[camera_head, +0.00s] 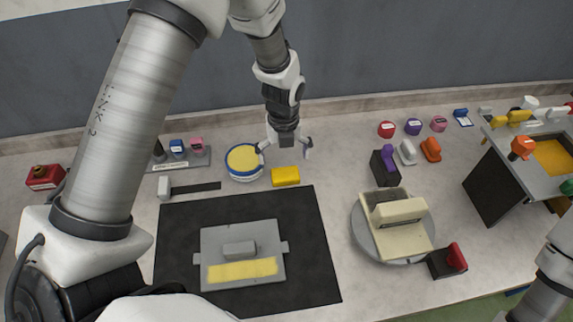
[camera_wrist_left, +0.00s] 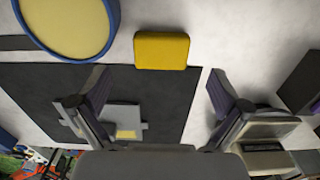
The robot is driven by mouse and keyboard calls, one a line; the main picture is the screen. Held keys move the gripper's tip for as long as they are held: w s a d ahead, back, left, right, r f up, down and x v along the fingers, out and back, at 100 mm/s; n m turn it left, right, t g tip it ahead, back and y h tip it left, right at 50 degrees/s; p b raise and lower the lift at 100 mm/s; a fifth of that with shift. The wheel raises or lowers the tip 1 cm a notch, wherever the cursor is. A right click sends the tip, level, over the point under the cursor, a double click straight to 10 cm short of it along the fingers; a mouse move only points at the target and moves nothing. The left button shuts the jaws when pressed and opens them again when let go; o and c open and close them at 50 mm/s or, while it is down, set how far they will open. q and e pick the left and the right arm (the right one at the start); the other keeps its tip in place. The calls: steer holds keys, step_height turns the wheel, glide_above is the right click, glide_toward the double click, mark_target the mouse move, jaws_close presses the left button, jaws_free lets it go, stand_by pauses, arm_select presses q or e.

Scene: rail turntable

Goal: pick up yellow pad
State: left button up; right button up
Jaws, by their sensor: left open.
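The yellow pad (camera_head: 285,176) is a small block lying flat on the pale table. It sits just right of a round blue-rimmed tub (camera_head: 243,177) and just beyond the back edge of the black mat. My left gripper (camera_head: 285,152) is open and empty, pointing down near the pad, with its fingers spread. In the left wrist view the pad (camera_wrist_left: 161,50) is fully visible, ahead of the open fingers (camera_wrist_left: 158,92) and between their lines. The fingers look apart from it. My right gripper is out of sight; only part of my right arm shows at the lower right.
A grey plate with a yellow strip (camera_head: 215,240) lies on the black mat (camera_head: 312,265). A turntable (camera_head: 420,258) with a cream block stands to the right. Several coloured blocks line the back; a grey stand (camera_head: 505,160) is far right. Clear table lies right of the pad.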

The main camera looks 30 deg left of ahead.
mark_target(285, 173)
arm_select(q)
steer(key=shift+s+d+f+p, duration=0.15)
steer(key=shift+s+f+p, duration=0.1)
steer(key=shift+f+p, duration=0.2)
steer(key=shift+s+d+f+p, duration=0.15)
steer(key=shift+s+f+p, duration=0.15)
steer(key=shift+f, duration=0.2)
steer(key=f, duration=0.2)
steer(key=w+f, duration=0.1)
steer(key=shift+a+f+p, duration=0.25)
steer(key=shift+p, duration=0.05)
steer(key=shift+w+f, duration=0.15)
steer(key=shift+f, duration=0.1)
steer(key=shift+s+d+r, duration=0.2)
steer(key=shift+c, duration=0.7)
steer(key=c, duration=0.9)
steer(key=shift+o, duration=0.2)
steer(key=shift+s, duration=0.1)
steer(key=shift+r, duration=0.1)
